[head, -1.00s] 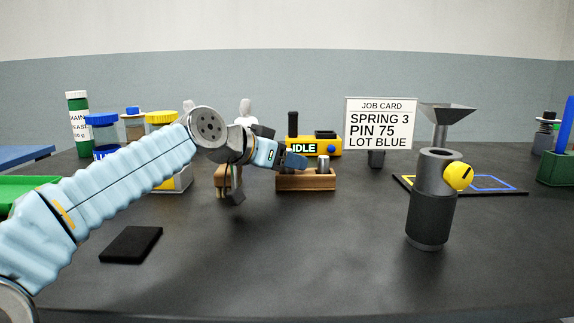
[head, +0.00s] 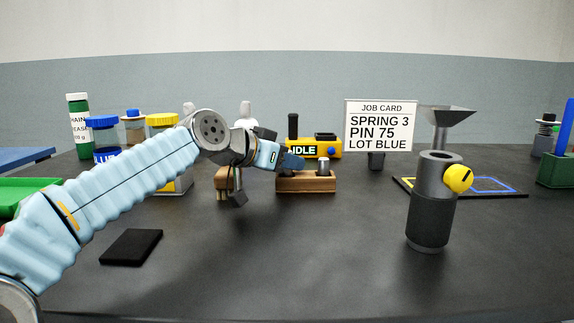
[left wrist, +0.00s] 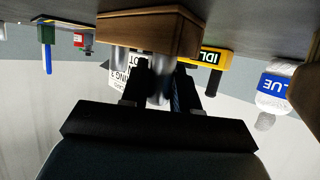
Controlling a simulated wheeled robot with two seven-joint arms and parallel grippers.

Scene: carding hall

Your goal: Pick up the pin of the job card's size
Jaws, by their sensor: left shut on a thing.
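The job card (head: 380,125) reads SPRING 3, PIN 75, LOT BLUE. A wooden block (head: 305,185) stands mid-table, with one grey metal pin (head: 323,166) upright at its right. My left gripper (head: 291,161) is over the block's left part and hides what it holds in the head view. In the left wrist view, which is upside down, my left gripper (left wrist: 160,90) is shut on a metal pin (left wrist: 158,88) at the wooden block (left wrist: 150,32). Another pin (left wrist: 119,61) is beside it. I cannot read any size on the pins. My right gripper is out of view.
A yellow device (head: 322,148) reading IDLE stands just behind the block. A dark grey cylinder with a yellow knob (head: 458,178) stands front right. A black pad (head: 131,246) lies front left. Jars, including a yellow-lidded one (head: 163,119), stand behind my arm. The front middle is clear.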

